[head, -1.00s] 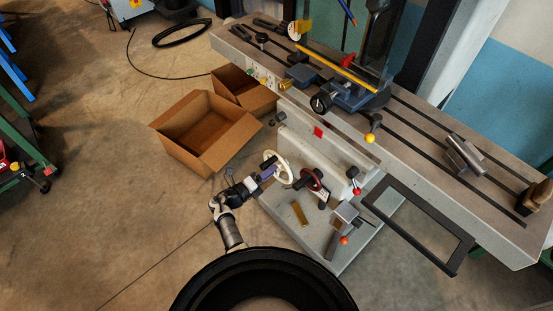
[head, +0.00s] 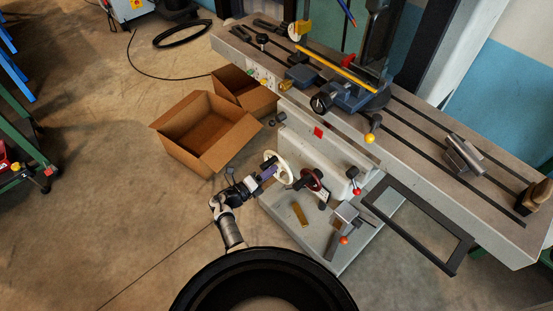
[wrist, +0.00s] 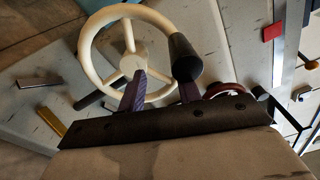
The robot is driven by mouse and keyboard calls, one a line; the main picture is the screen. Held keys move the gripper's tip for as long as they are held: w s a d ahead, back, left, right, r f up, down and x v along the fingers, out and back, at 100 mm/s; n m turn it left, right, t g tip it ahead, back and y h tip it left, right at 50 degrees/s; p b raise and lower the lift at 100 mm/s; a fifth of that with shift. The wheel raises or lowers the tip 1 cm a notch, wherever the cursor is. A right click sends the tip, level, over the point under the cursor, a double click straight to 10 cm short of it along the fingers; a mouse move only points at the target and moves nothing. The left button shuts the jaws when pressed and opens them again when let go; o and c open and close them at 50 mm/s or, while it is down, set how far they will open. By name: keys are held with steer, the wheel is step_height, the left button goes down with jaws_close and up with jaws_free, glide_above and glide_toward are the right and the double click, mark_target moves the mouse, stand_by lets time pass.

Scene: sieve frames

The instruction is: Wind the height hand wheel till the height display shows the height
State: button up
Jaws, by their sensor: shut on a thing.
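A cream-white hand wheel (head: 286,176) with spokes is on the front of the grey machine. It fills the upper middle of the wrist view (wrist: 87,62), with a black tapered handle (wrist: 184,58) on its right side. My gripper (head: 266,173) is at the wheel's near side. In the wrist view its two purple fingers (wrist: 160,88) stand somewhat apart, with the lower part of the wheel between them, and appear shut on the wheel. The exact contact is partly hidden. I cannot make out a readable height display in either view.
A dark red hand wheel (head: 311,180) is close to the right of the white one. A lever with a red knob (head: 357,191) and a black frame (head: 418,226) stand further right. Open cardboard boxes (head: 207,134) are on the floor behind left.

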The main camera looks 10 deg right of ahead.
mark_target(262, 165)
steer(key=shift+w+a+r+t, duration=0.6)
steer(key=shift+w+a+r, duration=0.3)
steer(key=shift+w+a, duration=0.25)
steer(key=m, duration=0.2)
steer(key=b, duration=0.1)
steer(key=shift+s+d+f+m+y, duration=0.3)
steer(key=shift+s+d+f+m, duration=0.05)
steer(key=shift+m, duration=0.05)
jaws_close()
steer(key=shift+f+m, duration=0.15)
steer(key=shift+m, duration=0.55)
steer(key=m, duration=0.1)
steer(key=s+d+m+b, duration=0.1)
steer(key=m, duration=0.1)
steer(key=s+f+m+b, duration=0.1)
steer(key=m, duration=0.1)
steer(key=shift+d, duration=0.3)
steer(key=shift+c, duration=1.3)
jaws_free()
steer(key=o, duration=0.8)
steer(key=shift+f, duration=0.1)
steer(key=shift+o, duration=0.2)
steer(key=p+v, duration=0.1)
steer(key=v, duration=0.6)
